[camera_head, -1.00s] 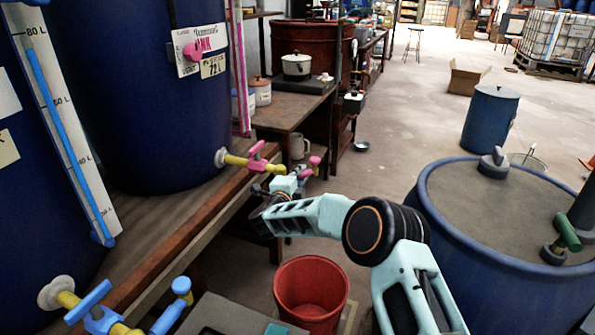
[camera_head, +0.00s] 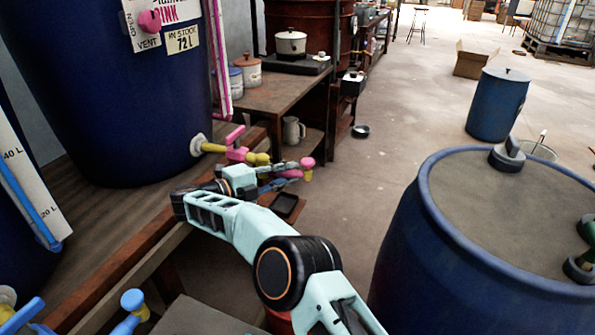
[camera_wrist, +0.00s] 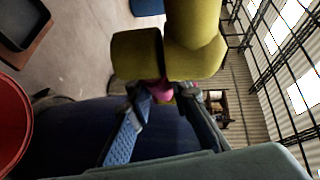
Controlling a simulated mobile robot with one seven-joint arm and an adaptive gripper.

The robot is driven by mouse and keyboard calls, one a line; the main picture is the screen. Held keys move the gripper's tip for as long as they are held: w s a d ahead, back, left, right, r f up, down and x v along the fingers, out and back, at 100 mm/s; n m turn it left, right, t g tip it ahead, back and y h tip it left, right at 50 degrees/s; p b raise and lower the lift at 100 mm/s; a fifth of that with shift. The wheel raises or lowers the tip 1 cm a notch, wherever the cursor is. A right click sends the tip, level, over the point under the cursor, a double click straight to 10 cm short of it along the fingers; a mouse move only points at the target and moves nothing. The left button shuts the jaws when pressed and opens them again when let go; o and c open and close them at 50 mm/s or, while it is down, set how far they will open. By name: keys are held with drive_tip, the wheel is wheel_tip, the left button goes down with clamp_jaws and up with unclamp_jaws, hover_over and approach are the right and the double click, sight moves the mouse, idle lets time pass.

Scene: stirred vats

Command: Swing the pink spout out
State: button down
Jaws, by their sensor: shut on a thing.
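The pink spout (camera_head: 290,174) sticks out to the right from the yellow elbow (camera_head: 259,158) of the pink vat (camera_head: 110,90). It has a pink knob (camera_head: 307,162) and a yellow downturned tip (camera_head: 308,175). A pink valve handle (camera_head: 236,134) sits on the pipe nearer the vat. My gripper (camera_head: 277,180) is at the spout, with its fingers shut on it. In the wrist view, a bit of pink (camera_wrist: 160,88) shows between my fingertips, below a thick yellow pipe part (camera_wrist: 180,45). My fingers hide most of the spout there.
A dark tray (camera_head: 285,205) lies below the spout. A red bucket (camera_wrist: 10,120) shows in the wrist view; my arm mostly hides it in the head view. A big blue drum (camera_head: 440,255) stands close on the right. A blue valve handle (camera_head: 20,316) is at lower left.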

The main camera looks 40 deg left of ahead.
idle(0.6)
drive_tip(key=c, duration=1.7)
unclamp_jaws()
drive_tip(key=shift+c, duration=0.2)
drive_tip(key=v, duration=1.2)
drive_tip(key=shift+a, duration=0.1)
